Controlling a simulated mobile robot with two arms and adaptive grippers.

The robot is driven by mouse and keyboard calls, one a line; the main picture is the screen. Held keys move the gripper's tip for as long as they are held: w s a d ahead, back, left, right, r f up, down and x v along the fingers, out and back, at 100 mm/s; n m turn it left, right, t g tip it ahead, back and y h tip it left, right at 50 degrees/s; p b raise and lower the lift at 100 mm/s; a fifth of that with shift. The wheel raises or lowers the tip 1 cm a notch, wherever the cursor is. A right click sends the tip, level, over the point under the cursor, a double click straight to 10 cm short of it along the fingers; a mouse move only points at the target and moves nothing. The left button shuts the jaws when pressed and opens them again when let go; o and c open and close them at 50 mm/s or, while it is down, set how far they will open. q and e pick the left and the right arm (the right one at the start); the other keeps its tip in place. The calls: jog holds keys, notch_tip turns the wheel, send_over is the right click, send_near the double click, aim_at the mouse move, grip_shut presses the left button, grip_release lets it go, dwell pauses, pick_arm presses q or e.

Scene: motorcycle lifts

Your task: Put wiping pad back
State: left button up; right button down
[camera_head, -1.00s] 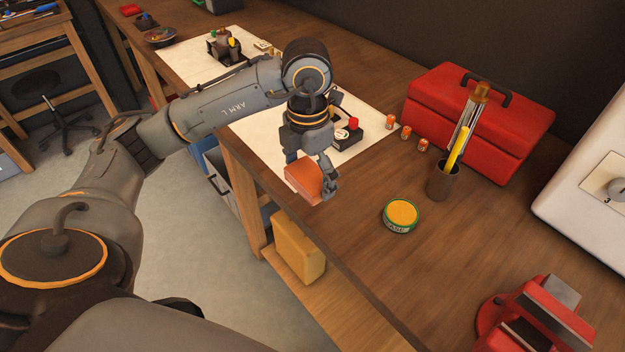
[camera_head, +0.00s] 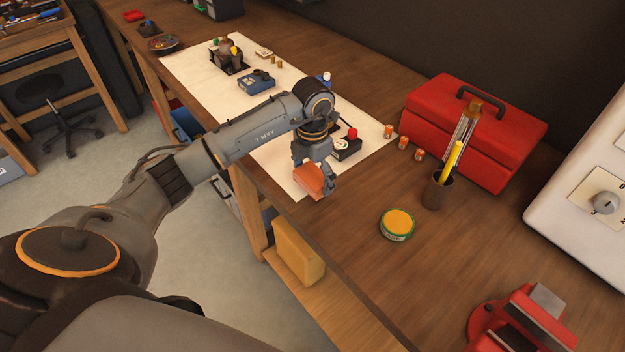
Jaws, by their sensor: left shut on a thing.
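My left gripper (camera_head: 322,180) is shut on an orange-brown block, the wiping pad (camera_head: 308,180). It holds the pad over the near edge of the white mat (camera_head: 222,113) on the wooden workbench (camera_head: 330,240). The gripper fingers cover the pad's right side. I cannot tell whether the pad touches the bench. My right gripper does not show.
A black box with a red knob (camera_head: 346,148) stands just behind the gripper. A grease tin (camera_head: 397,224), a dark cup with a yellow tool (camera_head: 437,190), a red toolbox (camera_head: 470,140) and a red vise (camera_head: 525,325) stand to the right. The bench between pad and tin is clear.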

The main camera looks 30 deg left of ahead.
aim_at(313, 184)
pick_arm(q)
jog(key=f+p, duration=0.2)
jog(key=f, duration=0.1)
jog(key=shift+w+a, duration=0.1)
jog(key=shift+w, duration=0.1)
jog(key=shift+f, duration=0.3)
jog(key=shift+f, duration=0.1)
jog(key=shift+f, duration=0.15)
jog(key=o, duration=0.7)
